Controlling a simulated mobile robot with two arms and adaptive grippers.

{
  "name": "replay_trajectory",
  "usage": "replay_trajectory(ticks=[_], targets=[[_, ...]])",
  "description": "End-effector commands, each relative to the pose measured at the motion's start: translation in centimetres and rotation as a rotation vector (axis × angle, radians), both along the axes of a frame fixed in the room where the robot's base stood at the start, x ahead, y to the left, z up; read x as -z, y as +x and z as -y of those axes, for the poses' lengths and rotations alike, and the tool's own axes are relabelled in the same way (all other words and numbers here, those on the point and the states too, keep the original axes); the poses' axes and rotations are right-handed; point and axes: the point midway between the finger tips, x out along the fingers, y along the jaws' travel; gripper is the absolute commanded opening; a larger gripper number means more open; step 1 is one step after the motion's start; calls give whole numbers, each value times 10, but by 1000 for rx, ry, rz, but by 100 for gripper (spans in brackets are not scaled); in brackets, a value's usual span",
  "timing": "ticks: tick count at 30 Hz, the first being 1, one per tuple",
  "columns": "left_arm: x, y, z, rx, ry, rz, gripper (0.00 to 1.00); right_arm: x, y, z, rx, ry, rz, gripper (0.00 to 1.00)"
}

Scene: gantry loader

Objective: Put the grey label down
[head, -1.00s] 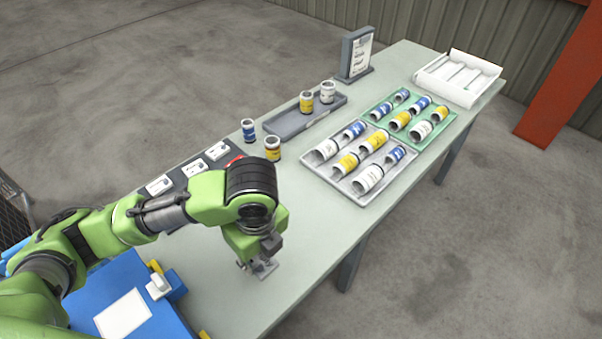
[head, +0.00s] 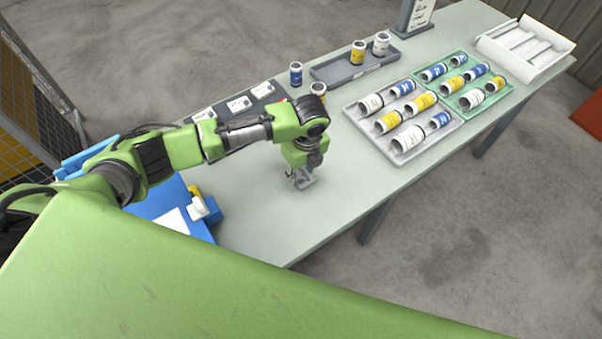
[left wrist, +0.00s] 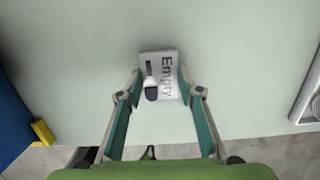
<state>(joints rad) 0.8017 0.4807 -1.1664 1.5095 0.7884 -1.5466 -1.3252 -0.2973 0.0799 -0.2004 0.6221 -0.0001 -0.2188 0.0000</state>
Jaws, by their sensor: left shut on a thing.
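The grey label (left wrist: 160,77) is a small flat plate with the word "Empty" and a dark mark, seen in the left wrist view. It lies between the two fingertips of my left gripper (left wrist: 160,92), which is shut on it. In the head view the left gripper (head: 300,176) points down at the bare table, and the label (head: 305,182) shows small and grey at its tips. The label is low over the tabletop; I cannot tell whether it touches it. My right gripper is not in view.
The table (head: 265,215) is clear around the gripper. A grey tray (head: 402,162) and a green tray (head: 463,108) of cans stand to the right. A long tray (head: 355,74), loose cans, and a dark holder with labels (head: 238,103) lie behind. A blue fixture (head: 160,200) is left.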

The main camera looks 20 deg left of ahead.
Motion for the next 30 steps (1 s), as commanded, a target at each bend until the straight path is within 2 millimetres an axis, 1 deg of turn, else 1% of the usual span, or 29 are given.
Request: replay_trajectory(ticks=[1,4,15,16,17,18,27,30], targets=[[7,-1,0,0,1,-3,16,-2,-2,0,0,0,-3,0],[15,-1,0,1,1,-2,16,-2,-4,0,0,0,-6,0],[20,-1,0,0,1,-1,16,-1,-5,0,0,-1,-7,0],[20,-1,0,0,0,0,39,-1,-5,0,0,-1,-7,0],[19,-1,0,0,0,0,47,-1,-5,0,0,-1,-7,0],[19,-1,0,0,0,0,51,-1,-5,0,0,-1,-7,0],[19,-1,0,0,1,1,51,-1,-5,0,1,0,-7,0],[14,-1,0,1,0,1,51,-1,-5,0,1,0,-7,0]])
